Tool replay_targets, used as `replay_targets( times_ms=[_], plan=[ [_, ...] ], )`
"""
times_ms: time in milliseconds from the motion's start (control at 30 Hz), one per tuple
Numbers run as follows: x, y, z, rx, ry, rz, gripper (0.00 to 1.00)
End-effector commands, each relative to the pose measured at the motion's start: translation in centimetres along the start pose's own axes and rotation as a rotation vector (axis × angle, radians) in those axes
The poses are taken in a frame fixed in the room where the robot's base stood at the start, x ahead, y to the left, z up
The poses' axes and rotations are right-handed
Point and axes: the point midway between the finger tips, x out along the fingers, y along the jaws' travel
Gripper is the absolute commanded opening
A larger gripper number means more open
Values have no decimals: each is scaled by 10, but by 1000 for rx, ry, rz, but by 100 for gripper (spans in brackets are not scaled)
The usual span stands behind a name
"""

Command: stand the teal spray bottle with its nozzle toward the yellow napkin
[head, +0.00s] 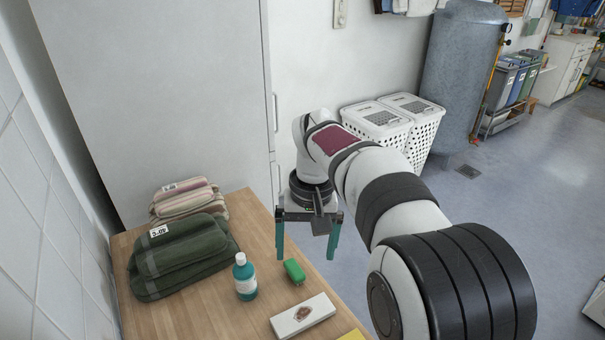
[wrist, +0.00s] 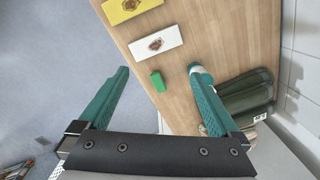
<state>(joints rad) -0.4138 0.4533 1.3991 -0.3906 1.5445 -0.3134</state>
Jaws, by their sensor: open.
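The teal spray bottle (head: 245,280) stands upright on the wooden table, with a white top and a white label. I cannot tell which way its nozzle points. In the wrist view its top (wrist: 196,68) shows beside the right finger, which hides most of its body. The yellow napkin (head: 352,335) is cut off at the bottom edge of the head view. The wrist view shows more of it (wrist: 124,10), with a dark print, at the top. My gripper (head: 307,256) is open and empty, its teal fingers pointing down, right of the bottle and above the table's edge.
A green block (head: 294,271) lies just right of the bottle. A white card-like item (head: 303,316) with a brown print lies between block and napkin. Folded green towels (head: 180,255) and striped towels (head: 185,201) lie left and behind. A tall pale cabinet stands behind the table.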

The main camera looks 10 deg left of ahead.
Motion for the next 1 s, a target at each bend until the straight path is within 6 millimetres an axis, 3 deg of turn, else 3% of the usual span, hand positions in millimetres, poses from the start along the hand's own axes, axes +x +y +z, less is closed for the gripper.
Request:
replay_targets(
  times_ms=[33,100,200,300,467,733,1000],
  plan=[
    [25,-31,-30,-98,-7,14,98],
    [59,-71,-61,-228,-3,33,98],
    [96,-111,-80,-349,0,51,98],
    [118,-131,-85,-408,1,59,98],
    [139,-136,-87,-429,1,63,98],
    [190,-132,-88,-425,3,62,98],
    [198,-131,-88,-423,5,61,98]
  ],
)
